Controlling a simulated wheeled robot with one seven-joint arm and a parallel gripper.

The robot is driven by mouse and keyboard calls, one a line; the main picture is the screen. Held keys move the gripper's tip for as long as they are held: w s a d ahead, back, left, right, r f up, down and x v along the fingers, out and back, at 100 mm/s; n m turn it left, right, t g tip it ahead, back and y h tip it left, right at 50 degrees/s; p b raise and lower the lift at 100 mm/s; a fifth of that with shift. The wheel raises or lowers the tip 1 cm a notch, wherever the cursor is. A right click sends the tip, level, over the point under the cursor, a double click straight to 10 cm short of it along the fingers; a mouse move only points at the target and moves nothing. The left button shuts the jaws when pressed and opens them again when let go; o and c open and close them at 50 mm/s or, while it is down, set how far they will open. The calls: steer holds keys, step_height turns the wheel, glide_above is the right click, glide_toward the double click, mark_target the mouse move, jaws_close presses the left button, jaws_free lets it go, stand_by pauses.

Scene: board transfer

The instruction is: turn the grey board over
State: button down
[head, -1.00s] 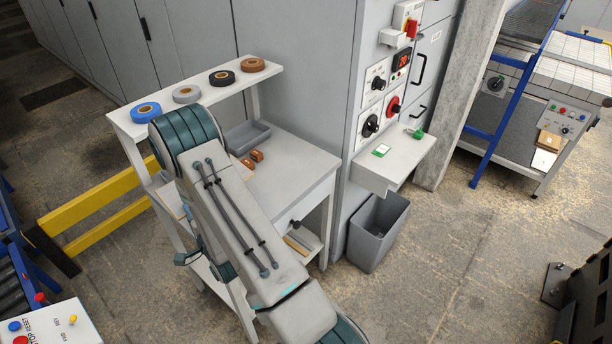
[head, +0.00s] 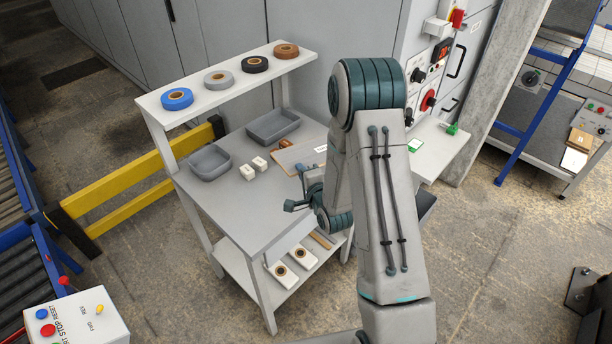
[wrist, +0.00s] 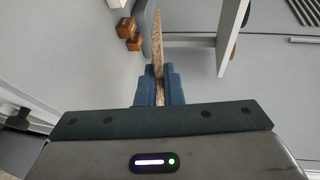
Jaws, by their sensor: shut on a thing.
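In the wrist view, my gripper (wrist: 159,84) is shut on a thin board (wrist: 157,44). The board stands edge-on to the camera, with a speckled brown edge, and runs away from the fingers. Its broad faces hardly show, so I cannot tell which side is grey.
Two grey bins (head: 209,163) and two white blocks (head: 252,167) are on the bench. Brown blocks (wrist: 128,35) are left of the board in the wrist view. A raised shelf (head: 215,87) carries several tape rolls. A control cabinet (head: 425,70) stands at right.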

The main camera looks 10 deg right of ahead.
steer(key=shift+a+r+n+g+y, duration=0.5)
steer(key=shift+n+g, duration=0.1)
steer(key=shift+g, duration=0.1)
steer(key=shift+s+a+r+n+g+y, duration=0.1)
steer(key=shift+s+a+n+g+y, duration=0.2)
steer(key=shift+n+g, duration=0.15)
steer(key=shift+s+r+n+g+b, duration=0.1)
steer(key=shift+s+n+g+b, duration=0.25)
steer(key=shift+g, duration=0.3)
steer(key=shift+s+d+n+g+y, duration=0.35)
steer(key=shift+s+n+g, duration=0.3)
steer(key=shift+g, duration=0.35)
step_height(320, 180, down, 7)
steer(key=b, duration=0.8)
steer(key=shift+s, duration=0.1)
steer(key=shift+f, duration=0.3)
steer(key=c, duration=1.5)
jaws_free()
steer(key=shift+o, duration=0.3)
steer(key=shift+r+p, duration=0.2)
steer(key=shift+p, duration=0.5)
